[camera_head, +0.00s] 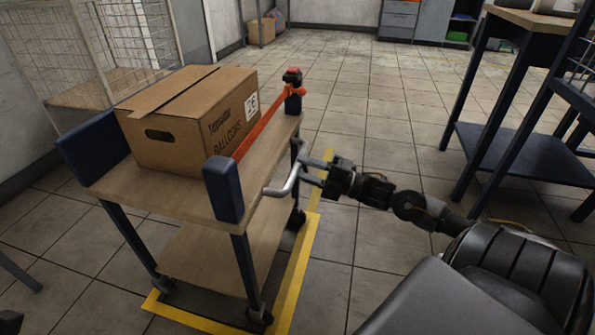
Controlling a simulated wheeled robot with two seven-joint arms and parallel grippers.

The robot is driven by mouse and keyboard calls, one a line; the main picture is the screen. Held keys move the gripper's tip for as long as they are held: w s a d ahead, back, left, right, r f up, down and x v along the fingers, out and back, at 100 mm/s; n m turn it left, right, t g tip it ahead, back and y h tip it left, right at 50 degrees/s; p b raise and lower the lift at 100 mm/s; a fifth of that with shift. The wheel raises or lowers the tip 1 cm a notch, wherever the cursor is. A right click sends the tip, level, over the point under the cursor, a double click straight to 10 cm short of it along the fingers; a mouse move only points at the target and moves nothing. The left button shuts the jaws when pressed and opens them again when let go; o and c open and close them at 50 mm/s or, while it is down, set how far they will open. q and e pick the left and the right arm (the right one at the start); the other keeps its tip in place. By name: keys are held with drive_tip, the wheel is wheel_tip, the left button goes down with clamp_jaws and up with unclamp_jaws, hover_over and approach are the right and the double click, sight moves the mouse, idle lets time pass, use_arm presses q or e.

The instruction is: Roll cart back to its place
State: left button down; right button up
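The cart (180,200) has wooden shelves, dark blue legs and corner posts, and dark wheels. It stands at the left centre, its near wheels by the yellow floor outline (291,290). A bent metal handle (284,188) sticks out from its right side. My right gripper (309,172) is at this handle, its fingers apart and their tips close to the bar. Whether they touch the bar is too small to tell. I cannot make out my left gripper.
A cardboard box (190,120) and a red bar (262,126) are on the cart's top. A wire cage (105,50) stands behind it at left. A dark blue table (520,155) stands at right. Tiled floor (370,95) is clear between them.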

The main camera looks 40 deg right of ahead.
drive_tip(key=shift+x, duration=1.25)
clamp_jaws()
